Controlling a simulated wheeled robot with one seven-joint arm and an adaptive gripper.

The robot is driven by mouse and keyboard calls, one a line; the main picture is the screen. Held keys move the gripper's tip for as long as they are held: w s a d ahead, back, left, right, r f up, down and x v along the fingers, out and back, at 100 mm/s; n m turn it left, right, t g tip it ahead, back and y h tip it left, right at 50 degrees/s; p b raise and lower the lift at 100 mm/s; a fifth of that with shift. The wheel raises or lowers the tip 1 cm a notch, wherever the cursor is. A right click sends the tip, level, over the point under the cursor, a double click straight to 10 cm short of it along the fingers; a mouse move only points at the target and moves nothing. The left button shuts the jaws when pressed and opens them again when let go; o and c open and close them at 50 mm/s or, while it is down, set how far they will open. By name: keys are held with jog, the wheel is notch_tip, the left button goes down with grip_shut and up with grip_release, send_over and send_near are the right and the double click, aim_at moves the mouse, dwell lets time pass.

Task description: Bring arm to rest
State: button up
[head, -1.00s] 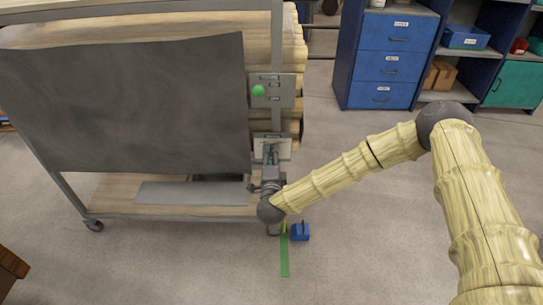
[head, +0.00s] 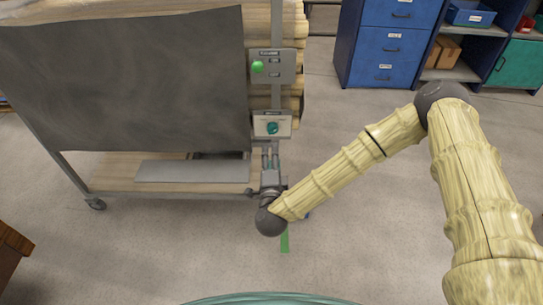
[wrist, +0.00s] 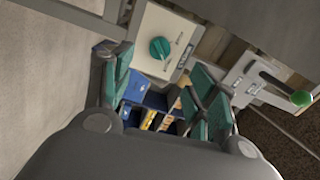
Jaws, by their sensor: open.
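My gripper (head: 270,157) is at the right end of the wheeled rack, just below a pale panel (head: 272,125) with a teal knob (head: 272,128). In the wrist view my gripper (wrist: 165,100) has its teal finger pads spread apart with nothing between them. The teal knob (wrist: 159,48) on its pale panel lies beyond the fingers, apart from them. My arm reaches in from the right of the head view, bent at the elbow.
The rack (head: 170,210) has a dark sheet (head: 130,85) on its side. A grey box with a green ball-ended lever (head: 257,67) sits above the knob panel. A blue drawer cabinet (head: 385,45) stands at the back right. Open floor lies between.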

jog(key=s+f+n+g+y, duration=0.4)
jog(key=s+f+n+g, duration=0.3)
jog(key=s+f, duration=0.6)
jog(key=s+d+f+n+g+h, duration=0.1)
jog(key=s+d+f+n+g, duration=0.35)
jog(key=s+d, duration=0.35)
jog(key=s+d+f+n+g+h, duration=0.1)
jog(key=s+d+f+n+g, duration=0.25)
jog(key=s+d+f, duration=0.55)
jog(key=s+d+r+n+g+h, duration=0.1)
jog(key=s+d+r+g+h, duration=0.2)
jog(key=s+d, duration=0.45)
notch_tip(320, 180, up, 17)
jog(key=s+a+y+p, duration=0.1)
jog(key=s+p, duration=0.1)
jog(key=p, duration=1.4)
jog(key=shift+a, duration=0.3)
jog(key=shift+r, duration=0.1)
